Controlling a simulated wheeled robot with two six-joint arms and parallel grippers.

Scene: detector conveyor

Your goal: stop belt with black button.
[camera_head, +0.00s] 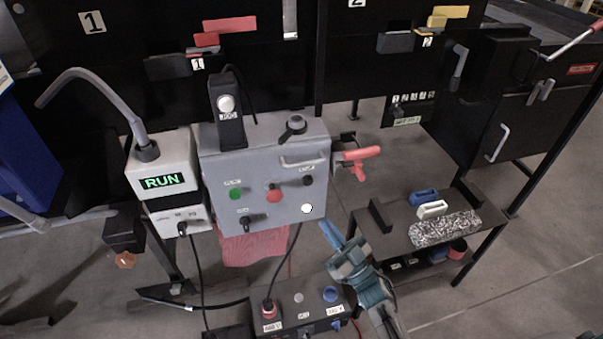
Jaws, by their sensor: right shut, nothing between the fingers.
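A grey control box (285,155) stands in the middle. Its front has a green button (235,194), a red button (274,194), a round black control (308,180) at the upper right and a white button (307,209) below that. A black switch (246,222) sits at the lower left. The small labels are too blurred to read. A display (164,182) left of the box reads RUN in green. My right gripper (331,235) is shut and empty, below and right of the white button, apart from the panel in the picture. My left gripper is out of view.
A red handle (360,160) juts out right of the control box. A dark bench (385,247) stands at right. Cables hang below the panel.

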